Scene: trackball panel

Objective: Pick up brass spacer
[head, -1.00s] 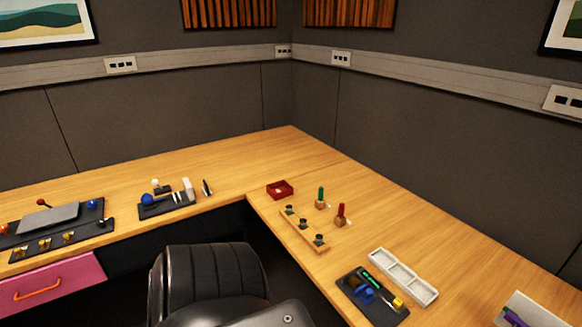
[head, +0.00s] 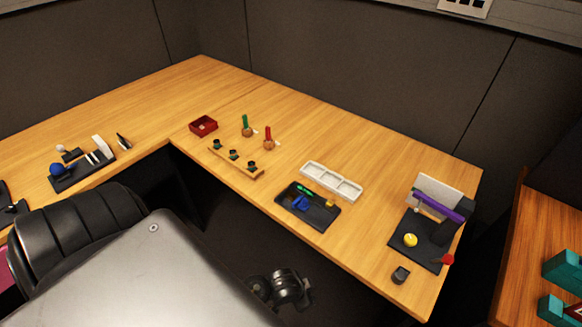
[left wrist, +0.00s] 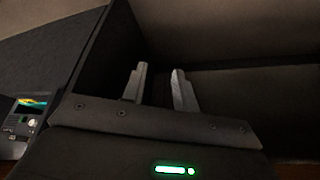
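I cannot make out a brass spacer for certain in either current view. A small yellow piece (head: 330,203) lies at the right end of a dark tray (head: 318,217), too small to identify. A red open box (head: 204,126) farther back holds something small and pale. My left gripper (left wrist: 159,88) shows in the left wrist view with its two grey fingers apart and nothing between them. It faces a dark surface and is not identifiable in the head view. My right gripper is not in view.
A white compartment tray (head: 331,181), a wooden rack (head: 236,163) and a trackball panel (head: 414,244) with a yellow ball stand on the L-shaped desk (head: 290,130). A black chair (head: 88,235) stands before the corner.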

